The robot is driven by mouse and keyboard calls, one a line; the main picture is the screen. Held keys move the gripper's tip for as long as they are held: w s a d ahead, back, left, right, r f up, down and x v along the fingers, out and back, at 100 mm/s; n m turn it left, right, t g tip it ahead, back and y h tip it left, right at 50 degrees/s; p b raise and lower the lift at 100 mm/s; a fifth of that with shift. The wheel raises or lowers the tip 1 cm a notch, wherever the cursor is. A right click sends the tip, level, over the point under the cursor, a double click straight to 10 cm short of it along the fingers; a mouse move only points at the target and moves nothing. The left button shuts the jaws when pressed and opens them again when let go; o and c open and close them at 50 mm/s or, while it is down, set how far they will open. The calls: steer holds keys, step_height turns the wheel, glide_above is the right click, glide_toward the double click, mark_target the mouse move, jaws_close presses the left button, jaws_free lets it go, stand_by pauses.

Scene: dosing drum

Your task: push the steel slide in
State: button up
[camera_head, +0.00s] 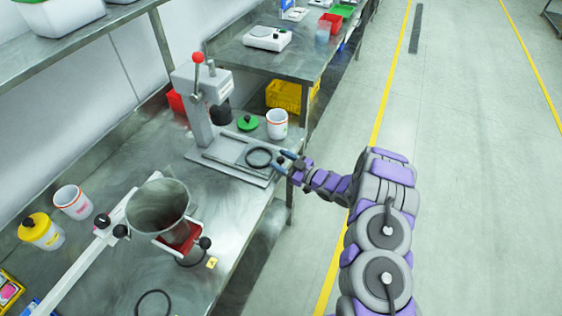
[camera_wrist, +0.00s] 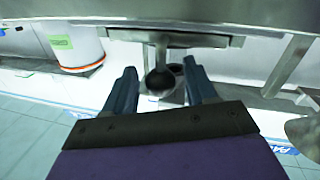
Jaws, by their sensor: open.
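My gripper (camera_head: 286,161) is at the right end of the grey base under the lever press (camera_head: 203,105). In the wrist view my gripper (camera_wrist: 160,82) is open, with one dark finger on each side of a black ball knob (camera_wrist: 159,82). The knob sits on a short stem from a flat steel piece (camera_wrist: 205,40), which appears to be the steel slide. The knob lies between the fingertips with gaps at both sides; I see no grip on it. In the head view my fingers hide the knob.
A black ring (camera_head: 259,158) lies on the base. A white cup (camera_head: 277,122) and a green-lidded item (camera_head: 247,122) stand behind it. A steel hopper (camera_head: 158,205) stands at the near left. Open floor (camera_head: 460,190) lies right of the table.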

steer(key=shift+w+a, duration=0.15)
jaws_close()
stand_by(0.5)
